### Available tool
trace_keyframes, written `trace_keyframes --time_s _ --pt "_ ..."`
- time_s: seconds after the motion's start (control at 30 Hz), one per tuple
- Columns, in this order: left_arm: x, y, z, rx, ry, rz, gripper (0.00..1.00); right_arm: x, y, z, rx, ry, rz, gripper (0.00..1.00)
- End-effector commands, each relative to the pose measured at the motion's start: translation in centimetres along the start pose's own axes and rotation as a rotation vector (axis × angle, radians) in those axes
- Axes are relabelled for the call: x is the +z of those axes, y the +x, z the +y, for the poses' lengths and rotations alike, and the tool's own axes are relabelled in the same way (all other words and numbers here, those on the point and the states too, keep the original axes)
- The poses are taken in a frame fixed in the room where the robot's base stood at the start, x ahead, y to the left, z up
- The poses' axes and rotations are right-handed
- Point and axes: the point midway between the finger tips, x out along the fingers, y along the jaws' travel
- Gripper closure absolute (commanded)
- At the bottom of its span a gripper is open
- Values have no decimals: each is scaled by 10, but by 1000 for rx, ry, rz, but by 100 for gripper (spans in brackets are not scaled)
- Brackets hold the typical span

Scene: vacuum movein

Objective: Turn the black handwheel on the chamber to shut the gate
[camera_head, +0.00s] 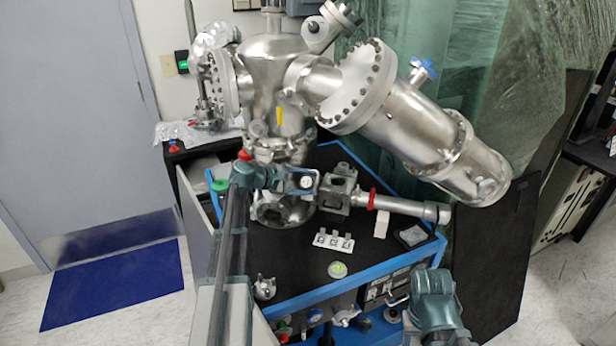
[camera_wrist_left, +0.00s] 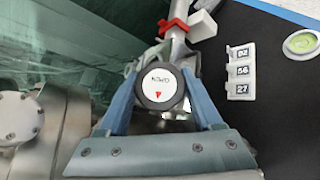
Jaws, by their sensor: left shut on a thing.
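The black handwheel (camera_wrist_left: 160,88) has a white face with a red arrow and lettering that appears upside down in the left wrist view. My left gripper (camera_wrist_left: 163,85) is shut on it, with one blue finger on each side of the rim. In the head view my left gripper (camera_head: 308,182) reaches in from the left to the handwheel, in front of the steel chamber (camera_head: 276,95). The gate valve body (camera_head: 338,190) is just right of the gripper. Of my right arm only a teal joint shows at the lower right of the head view; its fingers are not visible.
A large steel cylinder (camera_head: 420,125) slants over the right of the bench. The black bench top (camera_head: 290,265) has blue edges. A white block with number labels (camera_head: 333,241) and a round green-faced item (camera_head: 337,269) sit on it. A pipe with a red ring (camera_head: 372,198) runs right.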

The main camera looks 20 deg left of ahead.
Motion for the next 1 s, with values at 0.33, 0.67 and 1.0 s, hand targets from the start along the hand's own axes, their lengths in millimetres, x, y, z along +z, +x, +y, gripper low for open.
trace_keyframes --time_s 0.33,0.67,1.0 --pt "1 0 4 -156 159 -1 89 2 -27 3 0 0 0 50" --pt "0 0 1 -222 227 0 89 2 -34 3 0 0 0 50" --pt "-1 0 0 -232 236 2 89 2 -35 3 0 0 0 50"
